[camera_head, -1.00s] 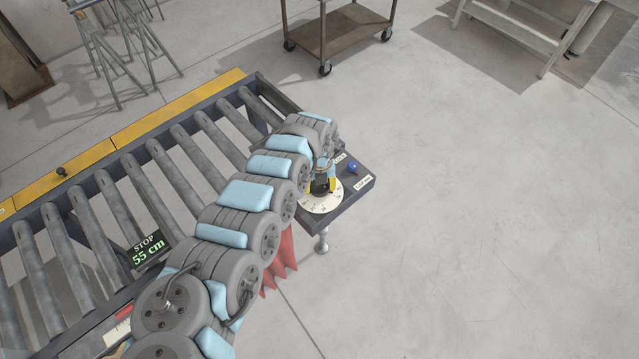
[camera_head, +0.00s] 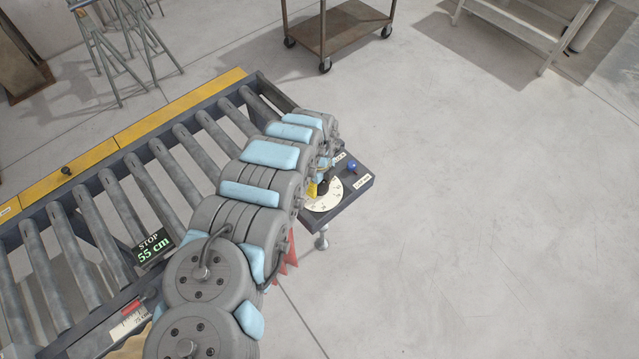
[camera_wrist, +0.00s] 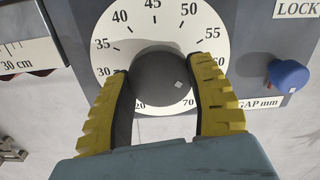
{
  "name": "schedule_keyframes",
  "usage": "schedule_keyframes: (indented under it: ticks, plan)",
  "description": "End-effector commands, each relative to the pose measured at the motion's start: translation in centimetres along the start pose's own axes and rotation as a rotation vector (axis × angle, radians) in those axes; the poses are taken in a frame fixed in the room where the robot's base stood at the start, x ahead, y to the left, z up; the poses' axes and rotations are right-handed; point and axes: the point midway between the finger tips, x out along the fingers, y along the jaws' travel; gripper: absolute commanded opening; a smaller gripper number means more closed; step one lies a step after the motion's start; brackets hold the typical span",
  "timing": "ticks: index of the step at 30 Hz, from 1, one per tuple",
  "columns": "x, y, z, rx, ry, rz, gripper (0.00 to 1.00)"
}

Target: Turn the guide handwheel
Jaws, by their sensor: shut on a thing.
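The guide handwheel shows in the wrist view as a round dark knob (camera_wrist: 161,84) with a small pale mark on its right side. It sits on a white dial (camera_wrist: 150,40) numbered in tens and fives, labelled GAP mm. My gripper (camera_wrist: 160,72) has its yellow fingers on the left and right sides of the knob, shut on it. In the head view the dial (camera_head: 330,199) is on a dark panel at the table's right end. My arm partly covers the gripper and knob there.
A blue lock knob (camera_wrist: 288,76) is beside the dial under the LOCK label. The roller table (camera_head: 150,180) carries a display (camera_head: 152,247) reading STOP 55 cm. A cart (camera_head: 338,30) stands behind. The floor to the right is clear.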

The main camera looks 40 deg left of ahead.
Motion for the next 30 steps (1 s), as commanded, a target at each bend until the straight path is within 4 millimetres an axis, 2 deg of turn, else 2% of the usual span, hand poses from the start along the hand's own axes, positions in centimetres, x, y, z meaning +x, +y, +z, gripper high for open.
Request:
schedule_keyframes:
  ticks: [30]
  plan:
    - [0.40,-0.07,-0.16,-0.962,0.001,-0.001,0.22]
